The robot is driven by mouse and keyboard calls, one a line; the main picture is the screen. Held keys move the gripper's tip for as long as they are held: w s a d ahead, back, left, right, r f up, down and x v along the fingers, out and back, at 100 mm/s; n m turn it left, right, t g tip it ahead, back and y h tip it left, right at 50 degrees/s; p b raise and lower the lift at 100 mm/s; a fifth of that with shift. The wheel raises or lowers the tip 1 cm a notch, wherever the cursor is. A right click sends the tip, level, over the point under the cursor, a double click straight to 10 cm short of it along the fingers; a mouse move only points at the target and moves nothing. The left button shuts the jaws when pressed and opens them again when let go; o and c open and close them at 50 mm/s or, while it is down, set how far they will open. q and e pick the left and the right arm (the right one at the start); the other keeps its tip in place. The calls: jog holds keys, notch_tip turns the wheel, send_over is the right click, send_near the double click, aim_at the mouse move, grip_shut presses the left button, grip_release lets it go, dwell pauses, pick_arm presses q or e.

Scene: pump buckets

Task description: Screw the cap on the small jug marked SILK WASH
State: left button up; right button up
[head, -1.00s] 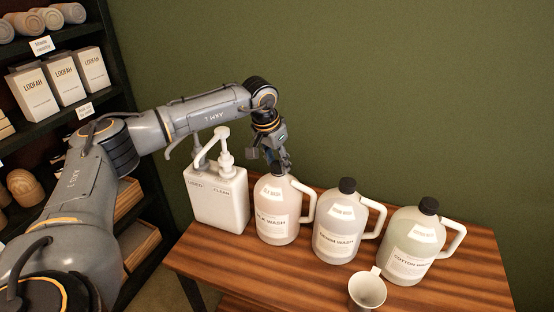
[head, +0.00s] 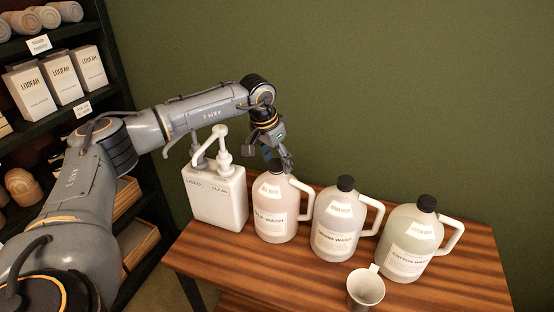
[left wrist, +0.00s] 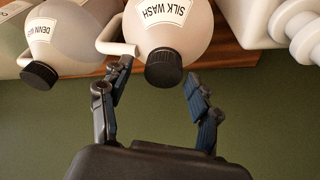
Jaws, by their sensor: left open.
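The SILK WASH jug (head: 274,222) is clear with a pinkish tint and a white handle, and stands upright on the table. It also shows in the left wrist view (left wrist: 190,38). Its black cap (left wrist: 163,68) sits at the jug's mouth; whether it is screwed tight I cannot tell. My left gripper (head: 281,165) is above the jug's neck and hides most of the cap in the head view. In the left wrist view its two fingers (left wrist: 158,78) are open, one on each side of the cap, with gaps between. My right gripper is not in view.
A white pump container (head: 220,198) stands close left of the jug. The DENIM WASH jug (head: 335,235) and COTTON WASH jug (head: 408,250), both black-capped, stand to the right. A white cup (head: 365,290) is at the front of the table (head: 300,280). A shelf (head: 100,95) is at left.

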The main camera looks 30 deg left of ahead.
pick_arm(q)
jog(key=n+y, duration=0.1)
jog(key=n, duration=0.1)
jog(key=shift+n, duration=0.4)
jog(key=n, duration=0.3)
jog(key=shift+n+y, duration=0.4)
jog(key=n+g+y, duration=0.1)
jog(key=n, duration=0.3)
jog(key=shift+r+p, duration=0.1)
jog(key=shift+p, duration=0.25)
jog(key=n, duration=0.4)
jog(key=shift+g+y, duration=0.4)
jog(key=c, duration=1.3)
